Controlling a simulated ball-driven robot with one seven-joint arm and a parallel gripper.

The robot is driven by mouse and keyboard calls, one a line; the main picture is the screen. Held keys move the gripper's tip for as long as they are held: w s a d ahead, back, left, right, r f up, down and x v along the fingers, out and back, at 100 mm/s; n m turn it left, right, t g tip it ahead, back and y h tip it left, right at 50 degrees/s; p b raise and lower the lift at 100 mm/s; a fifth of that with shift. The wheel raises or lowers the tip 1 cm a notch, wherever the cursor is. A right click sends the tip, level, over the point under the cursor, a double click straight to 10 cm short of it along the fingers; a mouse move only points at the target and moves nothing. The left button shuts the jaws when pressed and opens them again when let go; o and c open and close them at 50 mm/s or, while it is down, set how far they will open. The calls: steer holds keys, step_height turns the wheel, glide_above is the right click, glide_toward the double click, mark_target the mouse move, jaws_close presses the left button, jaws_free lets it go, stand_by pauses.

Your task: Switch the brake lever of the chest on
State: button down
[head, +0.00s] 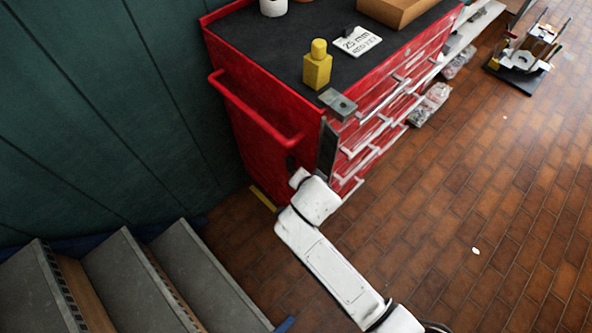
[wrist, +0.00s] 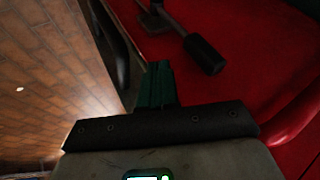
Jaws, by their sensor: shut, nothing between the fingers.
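The red chest (head: 255,105) stands against the green wall in the head view. Its red side panel also fills the right of the wrist view (wrist: 255,75). The brake lever (wrist: 204,53) shows at the top of the wrist view, a thin metal arm with a black cylindrical grip, angled down to the right from a dark mount. In the head view a small dark part (head: 291,164), which may be the lever's grip, sits low on the chest's side. My gripper (wrist: 157,80) is shut and empty, below and left of the lever's grip, apart from it in the picture. My arm hides the gripper in the head view.
A red push handle (head: 252,110) runs along the chest's side; a red bar shows at the right in the wrist view (wrist: 298,115). Grey steps (head: 185,265) stand at lower left. A yellow bottle-like block (head: 317,70) stands on the chest. Brick floor at right is mostly clear.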

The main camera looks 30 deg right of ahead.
mark_target(290, 166)
steer(key=shift+w+a+f+p, duration=0.1)
steer(key=shift+w+a+p, duration=0.15)
steer(key=shift+w, duration=0.75)
steer(key=shift+w+a+p, duration=0.1)
steer(key=shift+w+a, duration=0.25)
steer(key=shift+w, duration=0.6)
steer(key=shift+w+a+r+b, duration=0.15)
steer(key=shift+w+b, duration=0.15)
steer(key=shift+w, duration=0.25)
steer(key=shift+w+a+r+b, duration=0.15)
steer(key=shift+w+b, duration=0.15)
steer(key=shift+w, duration=0.2)
steer(key=shift+s+d, duration=0.1)
